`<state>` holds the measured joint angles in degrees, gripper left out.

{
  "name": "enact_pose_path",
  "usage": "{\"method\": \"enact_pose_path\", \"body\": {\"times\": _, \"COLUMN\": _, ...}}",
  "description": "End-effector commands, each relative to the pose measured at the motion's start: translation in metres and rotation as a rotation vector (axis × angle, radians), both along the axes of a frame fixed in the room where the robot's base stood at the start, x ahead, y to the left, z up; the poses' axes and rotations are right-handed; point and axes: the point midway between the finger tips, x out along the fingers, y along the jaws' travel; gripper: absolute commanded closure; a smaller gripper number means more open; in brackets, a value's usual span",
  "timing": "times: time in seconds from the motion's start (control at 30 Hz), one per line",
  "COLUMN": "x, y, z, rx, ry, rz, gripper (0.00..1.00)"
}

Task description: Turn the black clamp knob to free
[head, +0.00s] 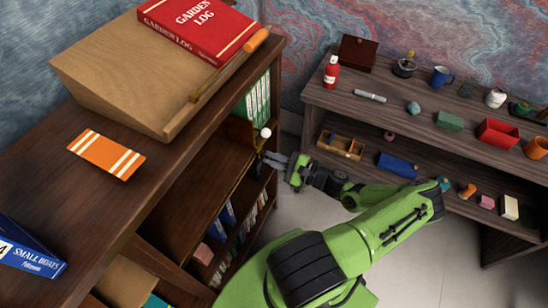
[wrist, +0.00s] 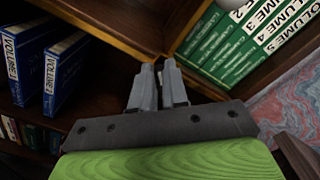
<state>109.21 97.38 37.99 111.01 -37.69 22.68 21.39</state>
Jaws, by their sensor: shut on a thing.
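My gripper (head: 264,157) reaches the front edge of the brown bookcase on the left. In the wrist view its two grey fingers (wrist: 159,68) are close together, tips at a corner where wooden edges meet. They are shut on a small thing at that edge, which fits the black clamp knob. The knob is hidden by the fingertips, and its turn position cannot be told. A white ball (head: 265,132) stands just above the gripper in the head view.
Green volumes (wrist: 232,42) and blue volumes (wrist: 62,72) stand on shelves beside the fingers. A sloped wooden box (head: 110,75) with a red book (head: 200,25) is on the bookcase top. A dark desk (head: 455,115) with several small items stands at right.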

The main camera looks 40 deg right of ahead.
Motion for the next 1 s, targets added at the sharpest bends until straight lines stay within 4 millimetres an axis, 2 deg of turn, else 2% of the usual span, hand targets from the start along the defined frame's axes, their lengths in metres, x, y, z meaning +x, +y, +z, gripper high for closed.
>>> {"method": "enact_pose_path", "body": {"times": 0.6, "x": -0.002, "y": 0.005, "z": -0.01, "rx": -0.533, "ry": -0.188, "rz": 0.002, "gripper": 1.0}}
{"method": "enact_pose_path", "body": {"times": 1.0, "x": -0.002, "y": 0.006, "z": -0.014, "rx": -0.74, "ry": -0.263, "rz": 0.002, "gripper": 1.0}}
